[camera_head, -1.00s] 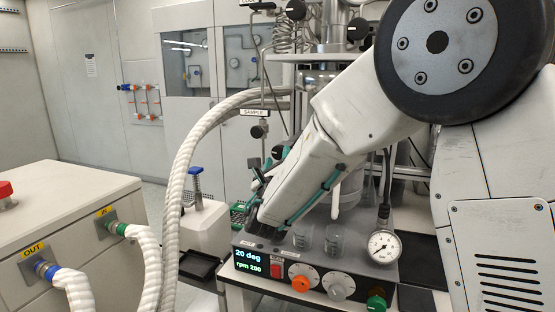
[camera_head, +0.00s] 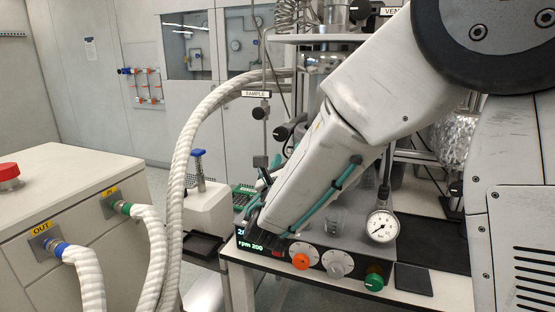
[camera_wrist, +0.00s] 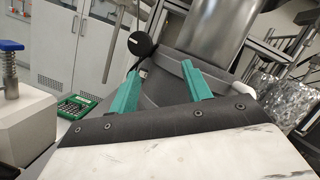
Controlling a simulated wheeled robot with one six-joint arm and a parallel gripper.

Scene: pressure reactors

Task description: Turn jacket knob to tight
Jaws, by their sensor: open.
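My gripper (camera_wrist: 160,68) is open in the wrist view, its two teal fingers apart with nothing between them. A round black knob (camera_wrist: 141,43) is just beyond the left fingertip, apart from it as far as I can tell. In the head view a black knob (camera_head: 281,133) shows left of my arm, beside the reactor. I cannot read a jacket label on any knob. In the head view my forearm hides most of the gripper and the middle of the reactor. The front panel (camera_head: 318,245) carries an orange knob (camera_head: 300,261), a grey knob (camera_head: 337,263) and a green knob (camera_head: 375,280).
A pressure gauge (camera_head: 382,225) stands at the panel's right. Thick white hoses (camera_head: 183,170) arch from the cabinet (camera_head: 70,180) at left to the reactor. A sample valve (camera_head: 261,111) is on a thin pipe. A metal vessel (camera_wrist: 212,30) stands beyond the fingers.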

